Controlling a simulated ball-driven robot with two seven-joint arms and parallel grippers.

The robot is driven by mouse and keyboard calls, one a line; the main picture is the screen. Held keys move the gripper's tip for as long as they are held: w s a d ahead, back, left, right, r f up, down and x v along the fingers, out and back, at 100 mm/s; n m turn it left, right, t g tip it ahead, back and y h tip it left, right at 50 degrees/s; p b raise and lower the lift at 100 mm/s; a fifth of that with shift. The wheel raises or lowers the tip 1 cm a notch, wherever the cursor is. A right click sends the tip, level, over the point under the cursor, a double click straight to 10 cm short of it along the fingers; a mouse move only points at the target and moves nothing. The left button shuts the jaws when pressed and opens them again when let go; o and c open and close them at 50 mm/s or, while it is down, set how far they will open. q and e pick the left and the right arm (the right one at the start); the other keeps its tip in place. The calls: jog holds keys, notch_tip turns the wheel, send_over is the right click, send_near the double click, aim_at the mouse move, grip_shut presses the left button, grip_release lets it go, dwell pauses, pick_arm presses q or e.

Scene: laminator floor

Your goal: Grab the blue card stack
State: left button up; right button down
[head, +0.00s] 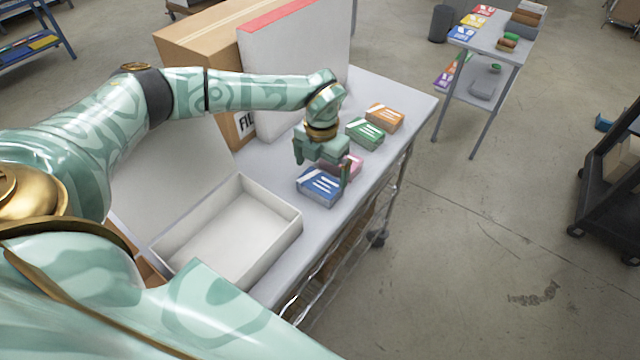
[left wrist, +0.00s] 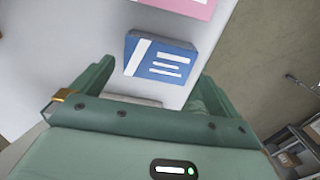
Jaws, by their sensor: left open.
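The blue card stack (head: 319,187) lies on the grey cart top, near its right edge, with white stripes on its face. In the left wrist view the blue card stack (left wrist: 158,58) sits ahead of and between the two fingers. My left gripper (head: 322,172) is open and hangs just above and behind the stack; the wrist view shows its fingers (left wrist: 150,85) apart with nothing between the tips. I cannot tell how high above the stack it is. My right gripper is not in view.
A pink stack (head: 352,166) lies just behind, partly hidden by my gripper. Green (head: 365,132) and orange (head: 385,117) stacks lie farther back. An open white box (head: 262,247) stands to the left. Tall cartons (head: 290,75) stand at the cart's back.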

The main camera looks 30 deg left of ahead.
aim_at(320, 182)
pick_arm(q)
jog(key=f, duration=0.3)
jog(key=f+p, duration=0.1)
jog(key=f, duration=0.1)
jog(key=shift+s, duration=0.25)
jog(key=shift+w+a+f, duration=0.1)
jog(key=shift+f, duration=0.35)
jog(key=c, duration=0.8)
jog(key=shift+r, duration=0.1)
